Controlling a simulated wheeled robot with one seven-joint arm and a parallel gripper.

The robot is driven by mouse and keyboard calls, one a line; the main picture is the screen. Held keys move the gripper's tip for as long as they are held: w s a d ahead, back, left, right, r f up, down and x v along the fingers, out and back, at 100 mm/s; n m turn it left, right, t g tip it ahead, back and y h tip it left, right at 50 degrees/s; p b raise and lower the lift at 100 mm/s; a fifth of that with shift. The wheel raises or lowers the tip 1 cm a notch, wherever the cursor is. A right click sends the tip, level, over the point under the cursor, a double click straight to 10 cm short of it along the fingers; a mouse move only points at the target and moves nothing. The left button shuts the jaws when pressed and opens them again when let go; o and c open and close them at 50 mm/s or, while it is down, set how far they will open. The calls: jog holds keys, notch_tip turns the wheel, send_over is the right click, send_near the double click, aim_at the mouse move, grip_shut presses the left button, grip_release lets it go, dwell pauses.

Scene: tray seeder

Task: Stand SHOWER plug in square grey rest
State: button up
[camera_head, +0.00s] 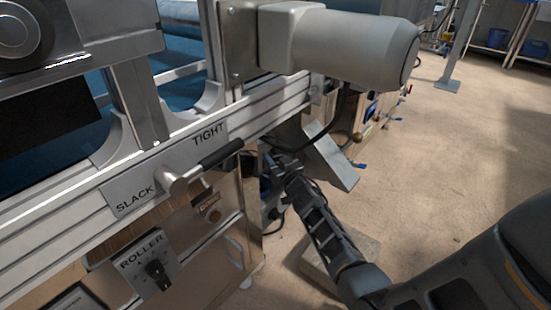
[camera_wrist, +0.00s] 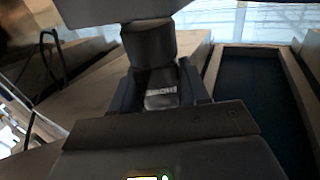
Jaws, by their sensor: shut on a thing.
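In the wrist view my gripper (camera_wrist: 160,80) is shut on a dark plug (camera_wrist: 161,90) with a small pale label. The label's lettering is too blurred to read surely. A dark round part (camera_wrist: 150,43) is directly beyond the plug, below a grey block (camera_wrist: 115,8); I cannot tell whether they are joined to it. In the head view my gripper (camera_head: 273,163) is low beside the machine, below its rail and left of a slanted grey plate. The plug cannot be made out there. I cannot pick out the square grey rest in either view.
The machine's metal rail (camera_head: 150,165) carries a SLACK/TIGHT lever (camera_head: 200,168), with a ROLLER knob (camera_head: 157,272) below. A grey motor housing (camera_head: 345,48) overhangs near my gripper. The slanted grey plate (camera_head: 332,158) is close on its right. Open floor (camera_head: 440,150) lies to the right.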

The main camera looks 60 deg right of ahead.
jog(key=shift+f+b, duration=1.2)
jog(key=shift+f, duration=0.45)
dwell(1.4)
jog(key=o, duration=1.2)
jog(key=shift+o, duration=0.2)
jog(key=shift+s, duration=0.1)
jog(key=p+v, duration=0.2)
jog(key=v, duration=0.5)
jog(key=shift+s+a, duration=0.25)
